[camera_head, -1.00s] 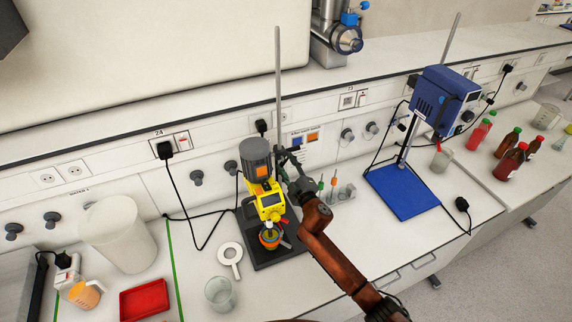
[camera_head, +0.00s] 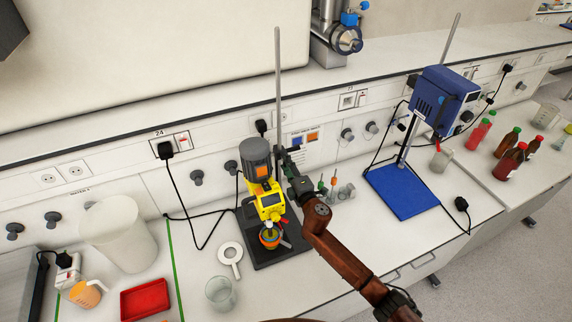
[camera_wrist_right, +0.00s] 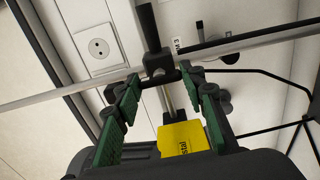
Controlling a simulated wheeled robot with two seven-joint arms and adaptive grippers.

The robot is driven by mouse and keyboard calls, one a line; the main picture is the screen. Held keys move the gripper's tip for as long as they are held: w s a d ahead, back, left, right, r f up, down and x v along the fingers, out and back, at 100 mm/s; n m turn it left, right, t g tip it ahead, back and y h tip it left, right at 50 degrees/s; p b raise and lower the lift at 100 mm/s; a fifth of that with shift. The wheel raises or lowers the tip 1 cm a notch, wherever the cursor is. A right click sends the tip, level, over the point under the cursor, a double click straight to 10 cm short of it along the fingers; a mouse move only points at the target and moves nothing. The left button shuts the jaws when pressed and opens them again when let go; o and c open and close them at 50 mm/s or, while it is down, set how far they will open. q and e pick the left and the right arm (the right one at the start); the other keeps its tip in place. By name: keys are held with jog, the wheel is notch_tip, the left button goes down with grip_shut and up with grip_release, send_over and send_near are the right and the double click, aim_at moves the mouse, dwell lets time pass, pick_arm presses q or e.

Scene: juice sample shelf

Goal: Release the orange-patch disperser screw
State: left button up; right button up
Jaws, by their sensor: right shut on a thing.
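The disperser (camera_head: 268,203) has a grey motor with an orange patch and a yellow body. It stands on a dark base with a tall metal rod (camera_head: 278,85) behind it. My right gripper (camera_head: 288,157) is at the rod's clamp, just right of the motor. In the right wrist view, the green-padded fingers (camera_wrist_right: 164,82) reach to the black clamp (camera_wrist_right: 158,64) on the rod. They are shut on the clamp's screw, which is mostly hidden at the fingertips. The yellow body (camera_wrist_right: 183,139) shows between the fingers. My left gripper is not in view.
A blue stirrer (camera_head: 444,99) on a blue base plate stands to the right, with bottles beyond it. Small upright tools (camera_head: 328,187) stand close to my right arm.

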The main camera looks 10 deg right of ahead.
dwell(0.4)
jog(key=o, duration=1.2)
jog(key=shift+c, duration=0.2)
jog(key=shift+s, duration=0.1)
jog(key=s+d, duration=0.2)
jog(key=s, duration=0.9)
jog(key=shift+s+d, duration=0.15)
jog(key=shift+s, duration=0.2)
